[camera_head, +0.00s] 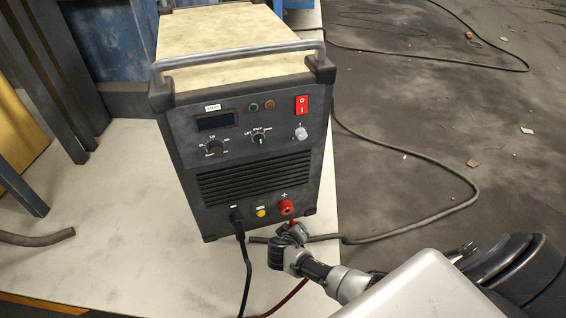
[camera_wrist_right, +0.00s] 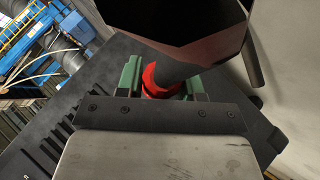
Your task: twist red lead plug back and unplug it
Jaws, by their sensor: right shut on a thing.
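The dark welding machine (camera_head: 250,150) stands upright on the pale bench, its front panel facing me. The red positive socket (camera_head: 286,207) is at the lower right of its front. My right gripper (camera_head: 298,232) is just below and right of that socket. In the right wrist view the green finger pads of my right gripper (camera_wrist_right: 160,82) are shut on the red lead plug (camera_wrist_right: 152,80), whose red collar shows between them. A dark part of the plug runs up from the collar. I cannot tell whether the plug still touches the socket. My left gripper is not in view.
A black lead (camera_head: 241,235) is plugged in at the lower left of the panel, with a yellow connector (camera_head: 261,213) beside it. A dark red cable (camera_head: 290,297) hangs below my right gripper. A hose (camera_head: 440,210) lies on the floor at right.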

